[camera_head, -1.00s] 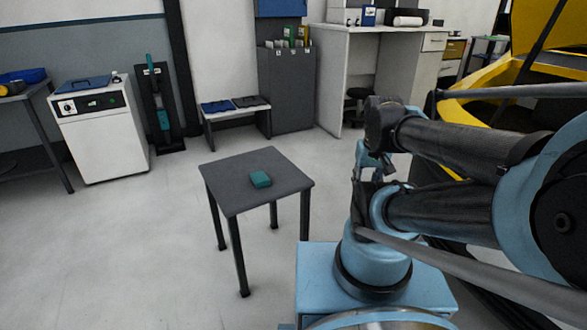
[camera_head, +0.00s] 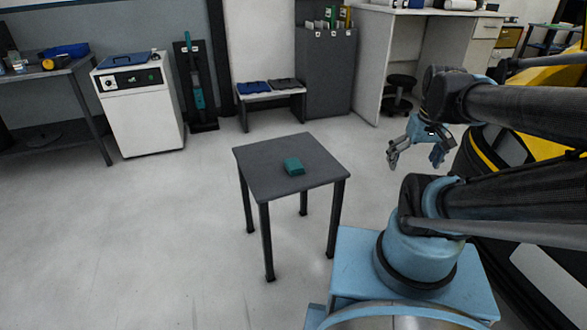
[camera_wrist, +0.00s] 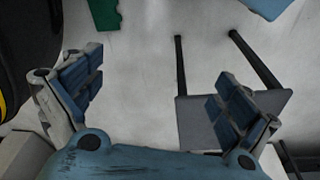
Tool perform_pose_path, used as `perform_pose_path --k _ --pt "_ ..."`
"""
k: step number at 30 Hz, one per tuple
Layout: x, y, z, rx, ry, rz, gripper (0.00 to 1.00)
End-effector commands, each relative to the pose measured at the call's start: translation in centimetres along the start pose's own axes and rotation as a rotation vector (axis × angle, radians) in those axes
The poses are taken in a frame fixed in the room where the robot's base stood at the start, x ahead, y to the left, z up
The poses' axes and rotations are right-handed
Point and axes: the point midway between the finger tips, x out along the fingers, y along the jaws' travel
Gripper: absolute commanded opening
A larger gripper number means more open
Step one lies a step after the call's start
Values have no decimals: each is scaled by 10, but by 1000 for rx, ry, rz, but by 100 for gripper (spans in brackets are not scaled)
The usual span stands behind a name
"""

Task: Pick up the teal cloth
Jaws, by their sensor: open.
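The teal cloth (camera_head: 294,166) is a small folded block lying on the top of a dark grey square table (camera_head: 258,181) in the head view. My gripper (camera_head: 416,156) is in the air to the right of the table, with its fingers pointing down. It is open and empty, well apart from the cloth. In the wrist view my gripper (camera_wrist: 162,82) shows its two blue-padded fingers spread wide. A grey tabletop with dark legs shows partly behind the right finger there. I cannot make out the cloth in the wrist view.
A white cabinet (camera_head: 140,107), a low bench (camera_head: 269,97) and a dark grey file unit (camera_head: 328,78) stand along the back wall. A workbench (camera_head: 78,88) is at the left. Yellow bodywork (camera_head: 550,86) is at the right. Floor around the table is clear.

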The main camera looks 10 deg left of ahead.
Motion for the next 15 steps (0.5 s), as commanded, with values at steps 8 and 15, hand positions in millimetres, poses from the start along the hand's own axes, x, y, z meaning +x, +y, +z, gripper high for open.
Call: perform_pose_path --k 8,15 --pt "-20 -28 -69 -357 -19 -52 98" --pt "-24 -63 -128 -662 -29 -99 98"
